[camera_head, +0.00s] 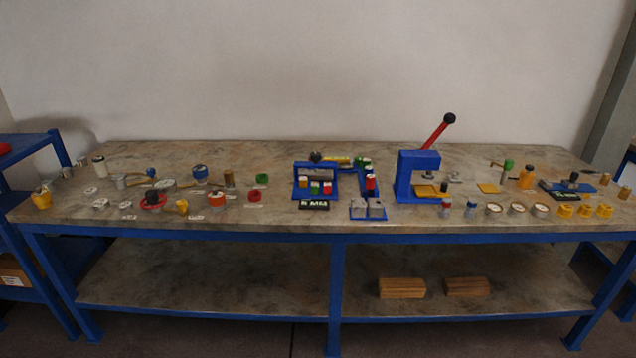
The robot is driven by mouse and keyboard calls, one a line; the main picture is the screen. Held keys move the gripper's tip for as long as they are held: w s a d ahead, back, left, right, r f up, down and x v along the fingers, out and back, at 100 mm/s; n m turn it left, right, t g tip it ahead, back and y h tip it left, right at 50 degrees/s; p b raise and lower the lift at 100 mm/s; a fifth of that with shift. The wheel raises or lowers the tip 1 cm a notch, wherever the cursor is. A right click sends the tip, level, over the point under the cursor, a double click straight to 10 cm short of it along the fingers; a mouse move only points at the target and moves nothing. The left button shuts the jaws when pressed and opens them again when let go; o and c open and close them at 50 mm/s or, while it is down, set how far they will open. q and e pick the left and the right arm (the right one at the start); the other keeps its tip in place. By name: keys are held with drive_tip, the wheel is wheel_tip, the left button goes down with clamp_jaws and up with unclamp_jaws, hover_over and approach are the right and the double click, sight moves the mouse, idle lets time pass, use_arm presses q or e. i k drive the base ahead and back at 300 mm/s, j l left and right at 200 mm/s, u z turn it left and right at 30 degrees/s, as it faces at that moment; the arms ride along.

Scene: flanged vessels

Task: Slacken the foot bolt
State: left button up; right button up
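I cannot make out a foot bolt at this size. On the long workbench (270,224) a blue press (418,175) with a red lever and black knob (449,118) stands right of centre. Flanged or capped parts are spread at the left, among them a red ring with a dark centre (153,201), a grey part with a blue top (200,172) and one with an orange top (216,197). Neither of my grippers is in view.
A blue rack (316,181) with coloured blocks stands mid-bench. Several round gauges (517,208) and yellow knobs (565,210) line the right front. Two wooden blocks (402,287) (466,286) lie on the lower shelf. A blue shelf unit (38,146) stands at the left.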

sight(315, 157)
drive_tip(key=i+j+z, duration=0.1)
drive_tip(key=z, duration=0.95)
drive_tip(key=j+z, duration=0.85)
drive_tip(key=j, duration=0.15)
drive_tip(key=k, duration=0.05)
